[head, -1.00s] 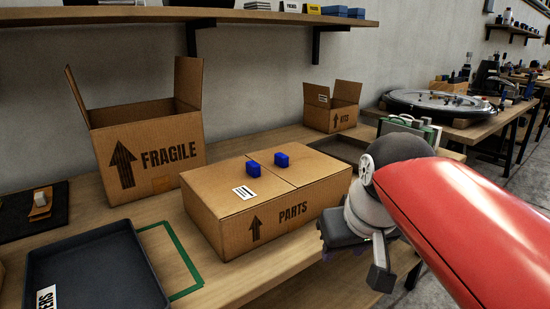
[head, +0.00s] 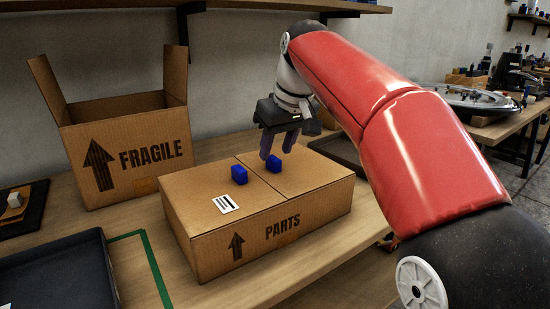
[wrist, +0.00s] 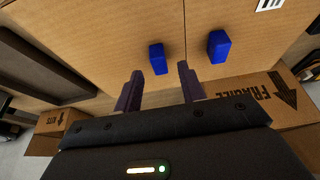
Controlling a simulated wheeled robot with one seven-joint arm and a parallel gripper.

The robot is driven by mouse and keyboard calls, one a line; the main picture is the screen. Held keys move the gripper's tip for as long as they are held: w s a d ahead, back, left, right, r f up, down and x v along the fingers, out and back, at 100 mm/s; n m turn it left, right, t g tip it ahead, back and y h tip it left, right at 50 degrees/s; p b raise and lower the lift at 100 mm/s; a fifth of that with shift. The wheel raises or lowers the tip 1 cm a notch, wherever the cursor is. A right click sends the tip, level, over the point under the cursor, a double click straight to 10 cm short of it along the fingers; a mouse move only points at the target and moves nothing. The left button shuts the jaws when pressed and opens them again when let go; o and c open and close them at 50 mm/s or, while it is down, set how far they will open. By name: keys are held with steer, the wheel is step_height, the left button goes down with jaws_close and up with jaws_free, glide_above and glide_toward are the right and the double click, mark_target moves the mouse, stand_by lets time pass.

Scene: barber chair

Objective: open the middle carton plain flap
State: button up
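The middle carton (head: 300,238), marked PARTS, stands on the bench with its top flaps shut. The plain flap (head: 308,172) is its right half, with a blue block-shaped tab (head: 274,163) near the seam. The labelled flap (head: 195,192) is the left half, with another blue tab (head: 239,174). My gripper (head: 279,152) is above the plain flap, pointing down beside its tab. In the wrist view my gripper (wrist: 160,73) is open, and the plain flap's tab (wrist: 158,58) shows between and just beyond the fingertips. Contact cannot be told.
An open FRAGILE carton (head: 130,150) stands behind on the left. A dark tray (head: 60,270) lies at the front left. A small carton marked KITS (wrist: 52,125) shows in the wrist view. A shelf (head: 240,6) runs along the wall above.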

steer(key=shift+x, duration=1.35)
jaws_close()
